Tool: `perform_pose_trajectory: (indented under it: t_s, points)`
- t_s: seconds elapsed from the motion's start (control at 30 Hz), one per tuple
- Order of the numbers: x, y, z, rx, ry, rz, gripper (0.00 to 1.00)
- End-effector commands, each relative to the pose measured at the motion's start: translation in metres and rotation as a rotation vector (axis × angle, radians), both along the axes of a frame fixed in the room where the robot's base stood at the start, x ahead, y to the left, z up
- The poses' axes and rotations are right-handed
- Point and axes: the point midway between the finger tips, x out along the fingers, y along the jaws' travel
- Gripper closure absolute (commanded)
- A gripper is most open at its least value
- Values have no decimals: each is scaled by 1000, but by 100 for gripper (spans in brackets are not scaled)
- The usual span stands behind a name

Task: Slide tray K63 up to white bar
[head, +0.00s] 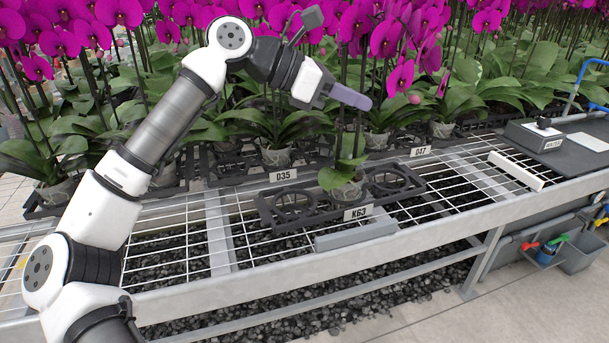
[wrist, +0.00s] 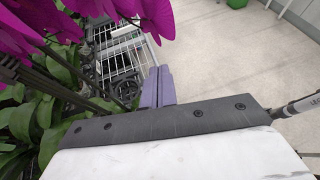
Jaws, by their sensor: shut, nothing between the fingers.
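Tray K63 (head: 322,208) is a dark tray with round cells on the wire bench; its white K63 label (head: 358,212) faces the front. A potted orchid (head: 345,188) stands upright in its middle cell, and the cells on either side look empty. The white bar (head: 517,170) lies across the mesh to the right, apart from the tray with open mesh between. The shut fingers (wrist: 158,86) also show in the wrist view.
A grey bar (head: 355,236) lies along the tray's front side. Trays labelled D35 (head: 283,175) and D47 (head: 420,152) with tall magenta orchids stand behind. A dark box (head: 533,134) sits beyond the white bar. A metal rail (head: 400,258) edges the bench front.

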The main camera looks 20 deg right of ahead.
Motion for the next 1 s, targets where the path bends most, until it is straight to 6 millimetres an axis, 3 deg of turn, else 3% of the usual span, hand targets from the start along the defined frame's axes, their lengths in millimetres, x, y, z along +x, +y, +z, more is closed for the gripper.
perform_pose_trajectory:
  t_s: [0.03, 0.1, 0.23, 0.4, 0.5, 0.67, 1.0]
  points:
    - [23, 4, -47, 149, -32, 36, 100]
    - [50, 21, -91, 338, -64, 76, 100]
    - [87, 67, -144, 624, -95, 139, 100]
    - [107, 109, -166, 821, -100, 185, 100]
    - [110, 116, -172, 853, -99, 191, 100]
    - [110, 111, -191, 853, -98, 190, 100]
    - [110, 89, -260, 850, -98, 187, 100]
